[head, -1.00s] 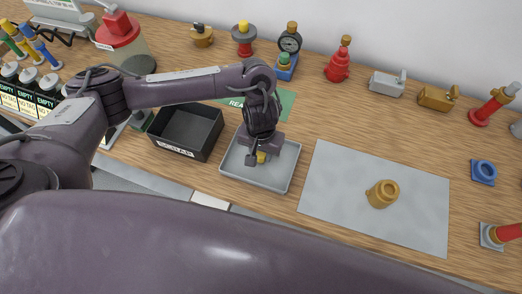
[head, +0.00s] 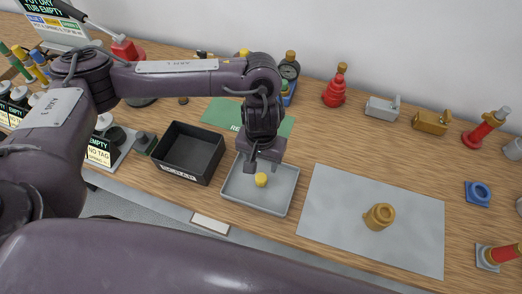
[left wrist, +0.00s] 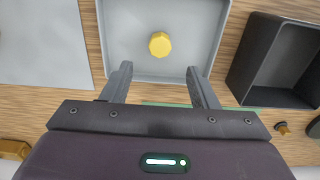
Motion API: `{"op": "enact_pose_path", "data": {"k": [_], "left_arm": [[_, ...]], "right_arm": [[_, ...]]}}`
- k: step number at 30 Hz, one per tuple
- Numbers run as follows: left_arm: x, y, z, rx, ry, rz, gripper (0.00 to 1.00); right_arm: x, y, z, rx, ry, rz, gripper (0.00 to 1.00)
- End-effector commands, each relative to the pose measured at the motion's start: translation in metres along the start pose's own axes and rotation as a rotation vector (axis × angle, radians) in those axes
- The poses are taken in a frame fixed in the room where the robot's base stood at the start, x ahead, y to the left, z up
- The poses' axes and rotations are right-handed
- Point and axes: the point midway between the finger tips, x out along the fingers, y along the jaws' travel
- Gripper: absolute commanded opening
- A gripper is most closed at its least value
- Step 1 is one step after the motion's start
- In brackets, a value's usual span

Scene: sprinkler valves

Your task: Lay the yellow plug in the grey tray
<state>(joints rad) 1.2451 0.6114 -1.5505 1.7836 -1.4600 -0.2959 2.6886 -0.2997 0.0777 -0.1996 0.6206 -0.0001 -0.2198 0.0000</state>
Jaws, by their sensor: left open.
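The yellow plug (head: 261,179) lies on the floor of the grey tray (head: 283,204), near its middle. In the left wrist view the yellow plug (left wrist: 160,44) shows a faceted top inside the grey tray (left wrist: 112,50). My left gripper (head: 262,164) is open above the back part of the tray, apart from the plug. In the left wrist view the two fingers of my left gripper (left wrist: 160,80) are spread with nothing between them. My right gripper is not in view.
A black open box (head: 181,164) stands just left of the tray. A grey mat (head: 340,233) with a brass fitting (head: 379,216) lies to the right. A green mat (head: 217,113) lies behind. Several valve parts stand along the wall side.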

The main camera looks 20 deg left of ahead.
Motion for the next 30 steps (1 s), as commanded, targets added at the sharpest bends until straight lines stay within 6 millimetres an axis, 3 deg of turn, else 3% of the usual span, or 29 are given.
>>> {"op": "enact_pose_path", "data": {"k": [3,7,30], "left_arm": [[-0.018,0.0,-0.001,0.001,0.004,0.0,0.54],[-0.026,0.0,0.0,0.001,0.001,0.0,0.54],[-0.027,0.0,0.0,0.0,-0.001,0.0,0.54]], "right_arm": [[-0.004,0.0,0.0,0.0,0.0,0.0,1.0],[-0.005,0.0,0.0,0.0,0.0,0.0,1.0],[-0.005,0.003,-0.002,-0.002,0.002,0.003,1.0]]}}
